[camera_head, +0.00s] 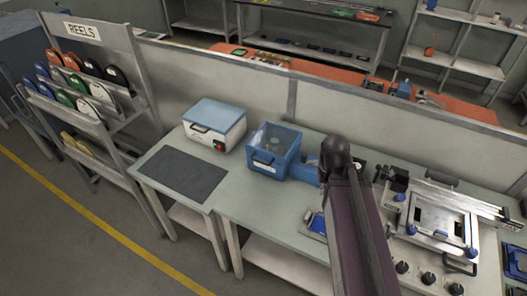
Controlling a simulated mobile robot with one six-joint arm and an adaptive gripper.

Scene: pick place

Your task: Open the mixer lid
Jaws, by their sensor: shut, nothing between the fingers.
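A white box-shaped machine with a flat blue lid (217,113) stands on the bench. Its lid is down, with a dark handle at the front, and a red switch shows on its front right corner. To its right is a blue box with a clear lid (275,137), also closed, with a dark front handle. I cannot tell for certain which of the two is the mixer. My arm rises from the bottom, right of both boxes, ending in a dark rounded joint. My gripper cannot be made out.
A dark mat (182,174) lies flat on the bench left of the boxes. A machine with a framed plate and knobs (440,222) fills the right side. A low partition (250,95) runs behind the bench. A reel rack (88,95) stands at left.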

